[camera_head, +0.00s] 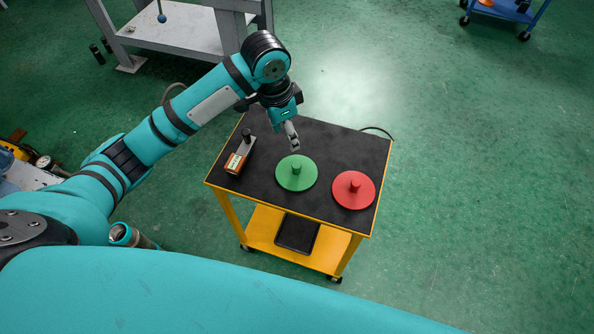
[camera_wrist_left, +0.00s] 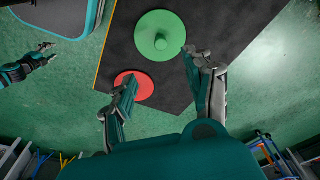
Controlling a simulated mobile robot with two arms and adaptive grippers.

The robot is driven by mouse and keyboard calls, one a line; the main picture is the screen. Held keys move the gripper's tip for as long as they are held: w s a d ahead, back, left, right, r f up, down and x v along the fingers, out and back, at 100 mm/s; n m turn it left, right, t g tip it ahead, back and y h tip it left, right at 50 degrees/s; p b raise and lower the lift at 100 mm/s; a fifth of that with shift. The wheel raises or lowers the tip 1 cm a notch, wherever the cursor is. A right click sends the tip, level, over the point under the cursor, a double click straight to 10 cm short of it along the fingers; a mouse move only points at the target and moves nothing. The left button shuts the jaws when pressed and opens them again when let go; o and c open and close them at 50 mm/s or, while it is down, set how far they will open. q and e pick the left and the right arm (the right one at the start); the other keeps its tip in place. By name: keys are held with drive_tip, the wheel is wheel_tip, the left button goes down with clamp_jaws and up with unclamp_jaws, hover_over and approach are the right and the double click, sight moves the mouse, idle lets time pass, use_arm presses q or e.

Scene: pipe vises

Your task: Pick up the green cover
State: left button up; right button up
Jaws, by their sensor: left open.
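The green cover (camera_head: 290,180), a flat round disc with a knob in its middle, lies on the black top of a yellow cart. It also shows in the left wrist view (camera_wrist_left: 160,22), near the top. My left gripper (camera_head: 292,138) is above the cart, just beyond the green cover in the head view, and does not touch it. In the left wrist view my left gripper (camera_wrist_left: 160,67) has its fingers apart with nothing between them. My right gripper (camera_wrist_left: 45,53) is small at the left of the wrist view, away from the cart; its fingers look spread and empty.
A similar red cover (camera_head: 353,190) lies on the cart top (camera_head: 330,150) to the right of the green one. A small device with a dark knob (camera_head: 240,156) stands at the cart's left. A grey workbench (camera_head: 180,30) is behind. Green floor is open at right.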

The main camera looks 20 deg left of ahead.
sight(296, 165)
use_arm(q)
drive_tip(key=f, duration=0.5)
drive_tip(key=w+d+f, duration=0.1)
drive_tip(key=f, duration=1)
drive_tip(key=shift+w+d+f, duration=0.1)
drive_tip(key=shift+w+d, duration=0.25)
drive_tip(key=shift+w, duration=0.05)
clamp_jaws()
